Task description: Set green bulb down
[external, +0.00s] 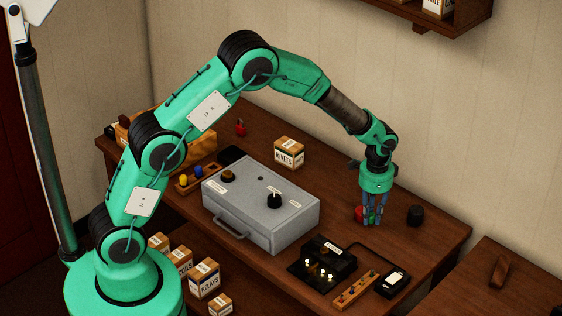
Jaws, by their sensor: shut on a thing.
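My gripper (374,220) points straight down low over the right part of the wooden table. It is shut on the green bulb (371,216), which shows only as a small patch of green between the fingers. The fingers hide most of it, and I cannot tell whether it touches the table. A red object (360,213), perhaps another bulb, sits right beside the fingers on the left.
A grey box (262,210) with a knob stands mid-table. A black socket unit (321,266), a wooden strip (356,290) and a black meter (393,282) lie in front. A dark round knob (415,215) is right of my gripper. A RIVETS box (289,152) stands behind.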

